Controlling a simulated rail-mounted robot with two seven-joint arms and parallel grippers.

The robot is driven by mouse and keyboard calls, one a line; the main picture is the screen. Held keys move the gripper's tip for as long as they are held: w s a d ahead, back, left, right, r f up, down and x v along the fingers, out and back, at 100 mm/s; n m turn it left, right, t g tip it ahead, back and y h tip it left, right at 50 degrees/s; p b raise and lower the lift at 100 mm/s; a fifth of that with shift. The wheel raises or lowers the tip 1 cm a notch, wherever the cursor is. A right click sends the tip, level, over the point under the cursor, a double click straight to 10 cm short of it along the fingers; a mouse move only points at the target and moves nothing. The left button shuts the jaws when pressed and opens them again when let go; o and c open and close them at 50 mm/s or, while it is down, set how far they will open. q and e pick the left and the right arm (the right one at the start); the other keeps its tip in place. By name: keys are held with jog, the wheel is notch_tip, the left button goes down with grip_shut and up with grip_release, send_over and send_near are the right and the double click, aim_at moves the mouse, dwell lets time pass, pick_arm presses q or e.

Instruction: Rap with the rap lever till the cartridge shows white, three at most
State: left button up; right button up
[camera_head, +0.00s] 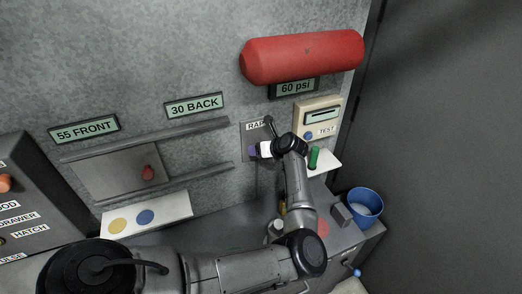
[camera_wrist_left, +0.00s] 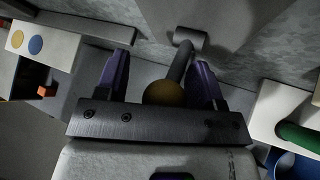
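The rap lever (camera_head: 269,124) sits on the wall plate marked RAP, partly hidden by my left arm. My right gripper is out of view.
A red tank (camera_head: 303,57) hangs above a 60 psi display (camera_head: 293,88). The TEST box (camera_head: 319,116) is right of the lever. A sliding panel with a red knob (camera_head: 148,173) is at left. A blue bucket (camera_head: 363,206) stands at the bench's right end.

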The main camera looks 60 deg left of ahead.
pick_arm(q)
jog(key=shift+w+d, duration=0.15)
jog(key=shift+w+d+r, duration=0.1)
jog(key=shift+w+d, duration=0.05)
jog(key=shift+d, duration=0.1)
jog(key=b+v, duration=0.3)
jog(key=v, duration=1)
jog(key=shift+r, duration=0.15)
